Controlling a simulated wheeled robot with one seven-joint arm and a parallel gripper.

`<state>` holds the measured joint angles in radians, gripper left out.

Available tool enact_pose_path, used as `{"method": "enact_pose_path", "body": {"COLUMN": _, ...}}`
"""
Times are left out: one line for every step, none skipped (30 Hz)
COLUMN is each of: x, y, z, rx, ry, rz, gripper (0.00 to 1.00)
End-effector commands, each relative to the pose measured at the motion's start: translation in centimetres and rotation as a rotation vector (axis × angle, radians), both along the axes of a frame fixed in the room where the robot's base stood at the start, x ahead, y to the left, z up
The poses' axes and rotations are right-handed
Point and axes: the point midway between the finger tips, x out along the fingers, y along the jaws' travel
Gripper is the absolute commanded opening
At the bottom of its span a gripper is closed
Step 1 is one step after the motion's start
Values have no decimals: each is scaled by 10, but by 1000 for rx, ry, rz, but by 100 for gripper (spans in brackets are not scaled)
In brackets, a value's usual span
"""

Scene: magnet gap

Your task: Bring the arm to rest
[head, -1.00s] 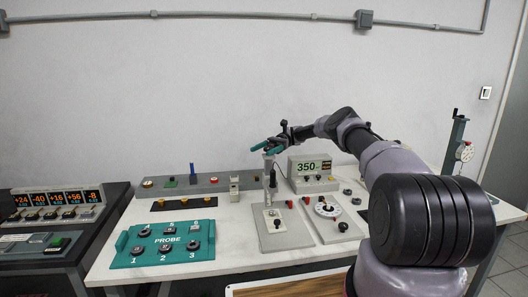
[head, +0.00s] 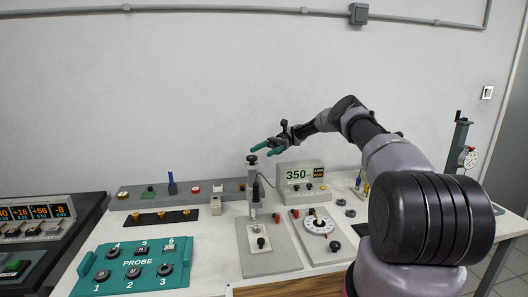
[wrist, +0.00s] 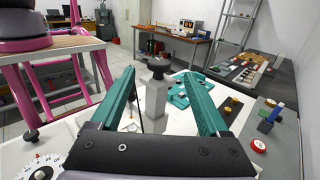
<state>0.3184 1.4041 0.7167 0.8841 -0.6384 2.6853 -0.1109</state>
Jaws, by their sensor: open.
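My gripper (head: 263,147) is at the end of my arm, above the back of the white table (head: 215,225). Its two teal fingers point left in the head view. In the wrist view the fingers (wrist: 158,75) are spread apart with nothing held between them. A grey post with a black knob (wrist: 156,95) shows between the fingers there, beyond or below them. In the head view this post (head: 253,190) stands on a grey plate, with its knob just left of and below the fingertips. I cannot tell the exact gap between them.
A meter reading 350 (head: 300,174) stands close under my arm. A teal probe tray (head: 125,277) lies at the front left, with a dial plate (head: 318,224) right of the post. A grey rail (head: 140,200) with buttons runs along the back. The air above the table's left is free.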

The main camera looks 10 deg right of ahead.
Motion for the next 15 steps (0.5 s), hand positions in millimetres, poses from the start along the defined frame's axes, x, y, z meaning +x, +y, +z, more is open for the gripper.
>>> {"method": "enact_pose_path", "body": {"x": 0, "y": 0, "z": 0, "rx": 0, "ry": 0, "rz": 1, "gripper": 78}}
{"method": "enact_pose_path", "body": {"x": 0, "y": 0, "z": 0, "rx": 0, "ry": 0, "rz": 1, "gripper": 78}}
{"method": "enact_pose_path", "body": {"x": 0, "y": 0, "z": 0, "rx": 0, "ry": 0, "rz": 1, "gripper": 78}}
{"method": "enact_pose_path", "body": {"x": 0, "y": 0, "z": 0, "rx": 0, "ry": 0, "rz": 1, "gripper": 78}}
{"method": "enact_pose_path", "body": {"x": 0, "y": 0, "z": 0, "rx": 0, "ry": 0, "rz": 0, "gripper": 78}}
{"method": "enact_pose_path", "body": {"x": 0, "y": 0, "z": 0, "rx": 0, "ry": 0, "rz": 0, "gripper": 78}}
{"method": "enact_pose_path", "body": {"x": 0, "y": 0, "z": 0, "rx": -1, "ry": 1, "rz": 0, "gripper": 78}}
{"method": "enact_pose_path", "body": {"x": 0, "y": 0, "z": 0, "rx": 0, "ry": 0, "rz": 0, "gripper": 78}}
{"method": "enact_pose_path", "body": {"x": 0, "y": 0, "z": 0, "rx": -1, "ry": -1, "rz": 1, "gripper": 78}}
{"method": "enact_pose_path", "body": {"x": -1, "y": 0, "z": 1, "rx": -2, "ry": -4, "rz": 2, "gripper": 78}}
{"method": "enact_pose_path", "body": {"x": -1, "y": 1, "z": 3, "rx": -5, "ry": -8, "rz": 5, "gripper": 78}}
{"method": "enact_pose_path", "body": {"x": -3, "y": 2, "z": 6, "rx": -12, "ry": -21, "rz": 12, "gripper": 78}}
{"method": "enact_pose_path", "body": {"x": -4, "y": 4, "z": 10, "rx": -20, "ry": -34, "rz": 20, "gripper": 78}}
{"method": "enact_pose_path", "body": {"x": -6, "y": 6, "z": 15, "rx": -29, "ry": -53, "rz": 29, "gripper": 78}}
{"method": "enact_pose_path", "body": {"x": -10, "y": 9, "z": 24, "rx": -45, "ry": -82, "rz": 45, "gripper": 78}}
